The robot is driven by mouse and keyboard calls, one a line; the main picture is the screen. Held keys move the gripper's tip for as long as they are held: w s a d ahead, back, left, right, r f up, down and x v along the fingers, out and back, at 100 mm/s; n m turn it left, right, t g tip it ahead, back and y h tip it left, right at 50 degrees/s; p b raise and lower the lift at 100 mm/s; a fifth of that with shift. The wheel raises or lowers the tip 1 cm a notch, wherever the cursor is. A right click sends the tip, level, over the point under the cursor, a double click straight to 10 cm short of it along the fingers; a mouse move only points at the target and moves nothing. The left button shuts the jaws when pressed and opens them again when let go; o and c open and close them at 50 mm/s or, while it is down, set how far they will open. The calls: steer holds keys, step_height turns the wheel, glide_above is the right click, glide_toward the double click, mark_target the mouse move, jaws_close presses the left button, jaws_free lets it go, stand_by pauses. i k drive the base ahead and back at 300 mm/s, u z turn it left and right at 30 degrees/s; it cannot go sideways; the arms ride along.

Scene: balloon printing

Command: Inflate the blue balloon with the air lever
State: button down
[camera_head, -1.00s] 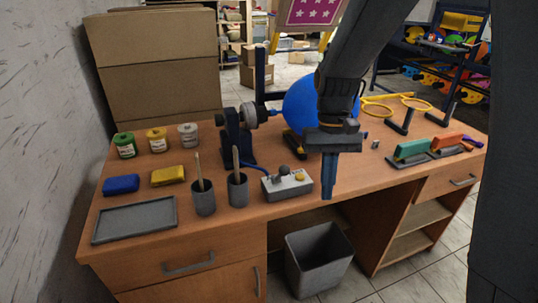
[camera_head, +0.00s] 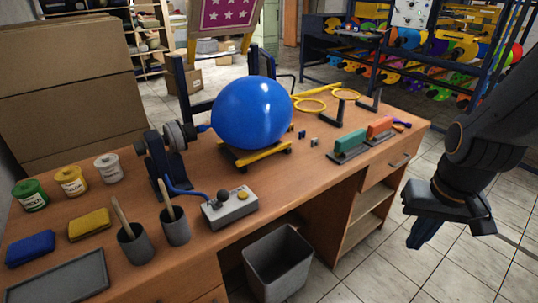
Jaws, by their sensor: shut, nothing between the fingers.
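The blue balloon (camera_head: 252,113) is round and swollen. It sits over a yellow and black cradle (camera_head: 257,154) on the table, with its left side at the grey nozzle of a dark pump stand (camera_head: 166,165). A grey control box (camera_head: 230,209) with a dark round knob and a yellow button stands in front, joined to the stand by a blue hose (camera_head: 182,188). I cannot tell which part is the air lever. My gripper (camera_head: 420,236) is shut and empty, pointing down beyond the table's front right edge, well right of the box.
Two cups (camera_head: 134,245) with sticks, paint jars (camera_head: 71,181), sponges (camera_head: 90,224) and a grey tray (camera_head: 62,281) fill the table's left. Green and red-orange tools (camera_head: 349,143) lie right. A bin (camera_head: 278,262) stands below the front edge.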

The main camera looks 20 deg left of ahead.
mark_target(223, 194)
steer(key=z, duration=0.4)
steer(key=i, duration=1.3)
steer(key=u, duration=2.25)
